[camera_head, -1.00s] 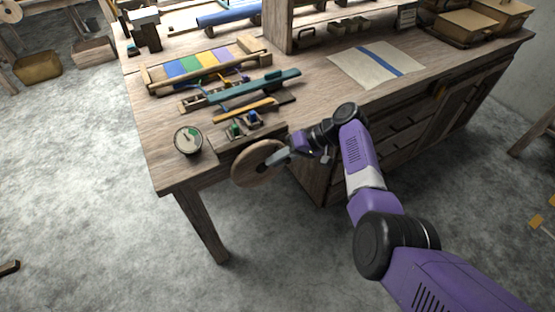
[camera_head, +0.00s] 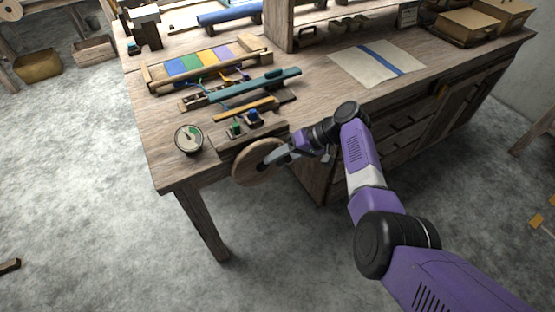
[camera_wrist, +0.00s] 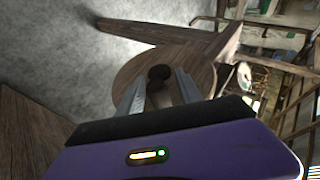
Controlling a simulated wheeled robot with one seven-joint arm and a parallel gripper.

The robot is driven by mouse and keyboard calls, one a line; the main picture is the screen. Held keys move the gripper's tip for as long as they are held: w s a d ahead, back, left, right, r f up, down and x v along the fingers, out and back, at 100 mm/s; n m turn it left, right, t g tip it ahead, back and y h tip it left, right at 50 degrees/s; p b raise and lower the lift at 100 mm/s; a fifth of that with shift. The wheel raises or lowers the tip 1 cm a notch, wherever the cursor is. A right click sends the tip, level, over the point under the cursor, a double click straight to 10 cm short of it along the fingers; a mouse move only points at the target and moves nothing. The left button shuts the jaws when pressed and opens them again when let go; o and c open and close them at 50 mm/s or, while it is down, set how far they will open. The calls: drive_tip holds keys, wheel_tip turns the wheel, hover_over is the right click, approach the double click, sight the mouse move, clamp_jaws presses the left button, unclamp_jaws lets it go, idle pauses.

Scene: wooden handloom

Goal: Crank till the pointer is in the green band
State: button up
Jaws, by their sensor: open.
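The crank is a round wooden disc (camera_head: 250,166) at the front edge of the workbench, below the gauge. In the wrist view the disc (camera_wrist: 128,72) fills the middle, with a dark round knob (camera_wrist: 159,72) standing on it. My gripper (camera_head: 272,157) is at the disc's right side. In the wrist view my gripper (camera_wrist: 158,84) is open, one finger on each side of the knob; I cannot tell whether they touch it. The round gauge (camera_head: 188,140) has a pale dial with a green patch; its pointer is too small to read surely against the band.
Two small switches, one green (camera_head: 236,128) and one blue (camera_head: 253,117), stand behind the disc. A teal shuttle-like bar (camera_head: 255,86) and a striped woven piece (camera_head: 203,62) lie farther back. The bench leg (camera_head: 203,222) is below left. Open floor lies left.

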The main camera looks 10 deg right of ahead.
drive_tip(key=v, duration=0.7)
drive_tip(key=shift+d, duration=0.15)
drive_tip(key=shift+r, duration=0.1)
